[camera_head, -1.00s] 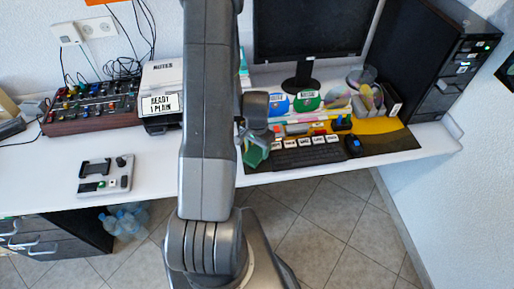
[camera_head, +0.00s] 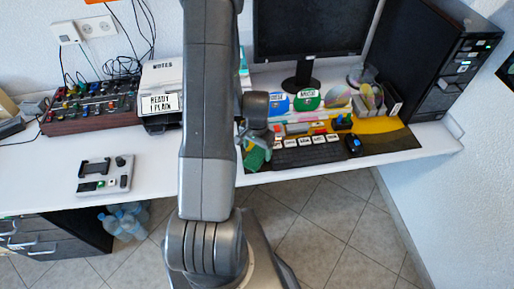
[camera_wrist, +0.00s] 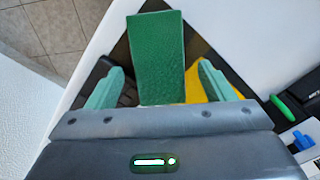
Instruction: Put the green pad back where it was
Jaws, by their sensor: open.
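The green pad (camera_wrist: 157,50) is a flat, textured rectangle in the wrist view. It lies over the dark mat's corner, with some yellow beside its lower right. It also shows in the head view (camera_head: 256,159) at the front edge of the desk, partly hidden by my arm. My gripper (camera_wrist: 161,70) is open, with one pale green finger on each side of the pad and a gap on both sides. Whether the pad rests flat on the mat cannot be told.
White desk is clear on the left, around a grey control box (camera_head: 103,174).

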